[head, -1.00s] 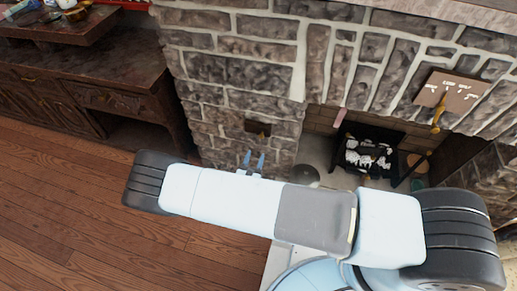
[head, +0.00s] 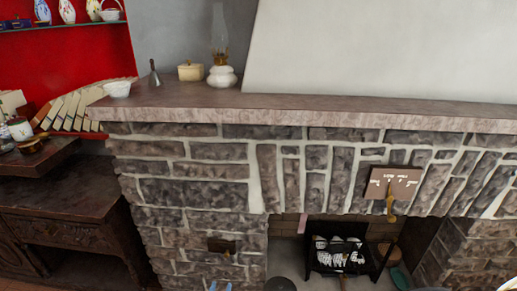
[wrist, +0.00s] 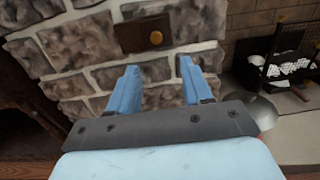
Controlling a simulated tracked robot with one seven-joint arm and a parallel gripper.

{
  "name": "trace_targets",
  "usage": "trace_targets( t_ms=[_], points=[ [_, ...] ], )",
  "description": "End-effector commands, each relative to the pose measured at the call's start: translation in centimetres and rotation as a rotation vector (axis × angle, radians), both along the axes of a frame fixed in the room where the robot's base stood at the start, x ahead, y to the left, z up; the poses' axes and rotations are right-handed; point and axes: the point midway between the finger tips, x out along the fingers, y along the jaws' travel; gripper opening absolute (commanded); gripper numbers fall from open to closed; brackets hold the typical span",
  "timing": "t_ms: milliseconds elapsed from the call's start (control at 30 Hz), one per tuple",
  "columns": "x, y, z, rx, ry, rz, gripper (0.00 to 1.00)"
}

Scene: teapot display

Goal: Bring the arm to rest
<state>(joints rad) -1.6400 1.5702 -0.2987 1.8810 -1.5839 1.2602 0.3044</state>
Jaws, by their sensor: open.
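My gripper (wrist: 157,80) shows in the wrist view with its two blue fingers spread apart and nothing between them. The rest of my arm is out of that view.
The stone fireplace (head: 190,180) carries a mantel (head: 300,108) with a white bowl (head: 118,89), a bell, a box and an oil lamp (head: 221,60). A black grate (head: 345,258) stands in the hearth. A dark wooden cabinet (head: 70,205) is at the left.

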Motion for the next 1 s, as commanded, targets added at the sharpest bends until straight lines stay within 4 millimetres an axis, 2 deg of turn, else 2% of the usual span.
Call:
trace_targets(
  t_ms=[167,467,767,1000],
  points=[
    [1.7,-0.3,3.1,0.067,0.011,-0.112,0.49],
    [5.7,-2.8,11.1,0.242,0.041,-0.410,0.49],
    [8.9,-6.7,18.7,0.424,0.073,-0.693,0.49],
    [10.7,-10.6,24.6,0.580,0.097,-0.908,0.49]
  ],
)
